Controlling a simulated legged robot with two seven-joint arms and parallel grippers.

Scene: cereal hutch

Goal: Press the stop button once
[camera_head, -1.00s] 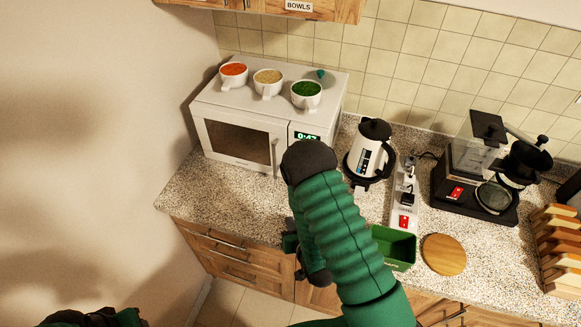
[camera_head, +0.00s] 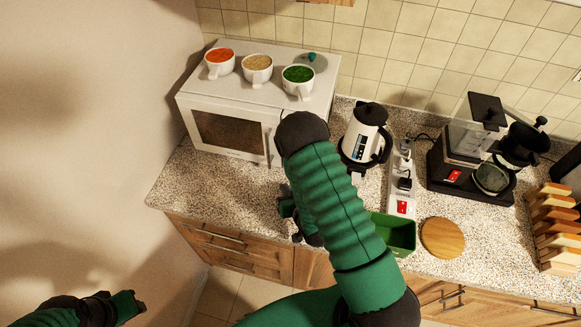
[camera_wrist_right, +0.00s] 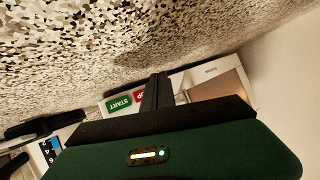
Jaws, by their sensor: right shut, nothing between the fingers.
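The white microwave (camera_head: 224,129) stands at the back left of the counter. Its control panel is hidden behind my right arm in the head view. In the right wrist view, which is upside down, a green START button (camera_wrist_right: 118,104) shows on the panel, with a red button (camera_wrist_right: 139,96) beside it, its label partly covered by my fingers. My right gripper (camera_wrist_right: 158,89) is shut and empty, its fingers pointing at the panel close to the red button. I cannot tell whether they touch. My left gripper (camera_head: 138,304) is at the lower left, away from the counter; its jaws are unclear.
Several white cups, one with green contents (camera_head: 299,75), stand on the microwave. A kettle (camera_head: 362,133), a power strip (camera_head: 401,180), a coffee machine (camera_head: 466,165), a green bin (camera_head: 399,234) and a round wooden board (camera_head: 442,238) are to the right. The counter front-left is clear.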

